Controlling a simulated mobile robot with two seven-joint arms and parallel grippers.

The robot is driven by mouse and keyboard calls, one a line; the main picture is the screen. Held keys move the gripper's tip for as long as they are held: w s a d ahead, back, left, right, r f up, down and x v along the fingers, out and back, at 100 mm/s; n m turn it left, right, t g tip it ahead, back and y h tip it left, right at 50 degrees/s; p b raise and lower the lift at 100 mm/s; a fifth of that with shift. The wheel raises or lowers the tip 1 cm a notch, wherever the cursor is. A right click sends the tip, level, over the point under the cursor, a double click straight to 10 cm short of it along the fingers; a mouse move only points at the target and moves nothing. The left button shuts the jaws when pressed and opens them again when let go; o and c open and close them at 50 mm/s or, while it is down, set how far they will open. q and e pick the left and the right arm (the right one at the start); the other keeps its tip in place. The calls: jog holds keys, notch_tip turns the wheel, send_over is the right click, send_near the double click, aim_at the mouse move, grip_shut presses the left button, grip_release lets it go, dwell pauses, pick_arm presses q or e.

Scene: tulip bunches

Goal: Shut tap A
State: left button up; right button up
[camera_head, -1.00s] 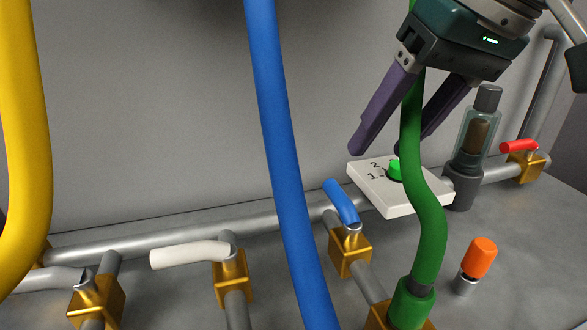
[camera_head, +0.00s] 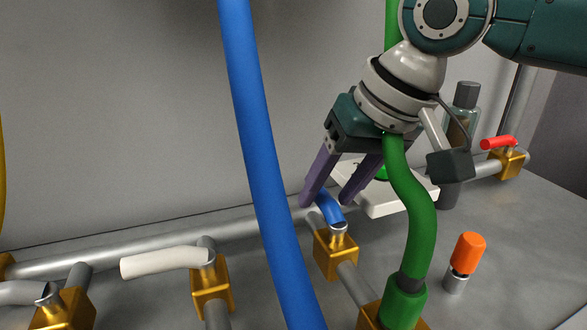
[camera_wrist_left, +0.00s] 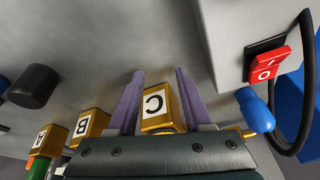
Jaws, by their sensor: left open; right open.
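Letter labels show only in the left wrist view, on brass valve blocks: A (camera_wrist_left: 39,137) at far left, B (camera_wrist_left: 85,126) beside it, C (camera_wrist_left: 157,104) in the middle. I cannot tell which tap in the head view bears A. There, a blue tap handle (camera_head: 330,209) sits on a brass block (camera_head: 335,254). My right gripper (camera_head: 326,202) is open, its purple fingertips at either side of the blue handle in the picture; contact is unclear. My left gripper (camera_wrist_left: 160,92) is open and empty, with block C seen between its fingers; it is outside the head view.
A blue hose (camera_head: 262,150) and a green hose (camera_head: 418,215) hang on either side of the blue tap. A white-handled tap (camera_head: 165,262) is left, a red-handled tap (camera_head: 497,142) far right. An orange-capped post (camera_head: 467,252) stands front right. A red switch (camera_wrist_left: 267,66) shows in the wrist view.

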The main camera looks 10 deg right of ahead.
jog(key=shift+c, duration=0.2)
grip_shut()
dwell(1.1)
